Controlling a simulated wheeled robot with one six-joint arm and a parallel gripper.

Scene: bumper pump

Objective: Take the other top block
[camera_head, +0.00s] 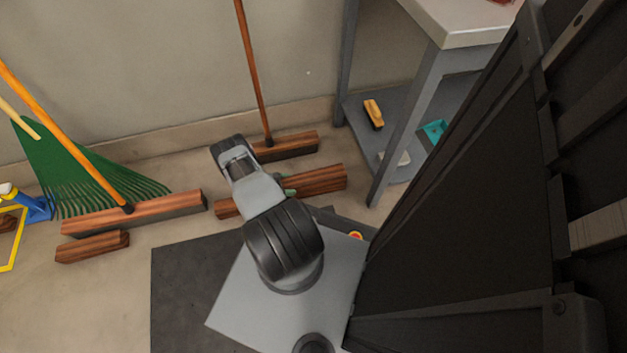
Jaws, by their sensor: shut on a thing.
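A long brown wooden block (322,181) lies across the middle of the head view, with my arm hiding part of its length. My gripper (287,187) is mostly hidden behind my arm. The small visible part is at the block's middle, shut on it. I cannot tell whether the block is held above the floor or touches it. A shorter brown wooden block (92,247) lies on the floor at the left, apart from my gripper.
A broom (285,146) leans on the wall just behind the held block. A wide push broom (135,214) and green rake (75,170) stand at left. A grey shelved table (440,70) is at right, with a yellow brush (373,113) and teal item (435,131) on its lower shelf.

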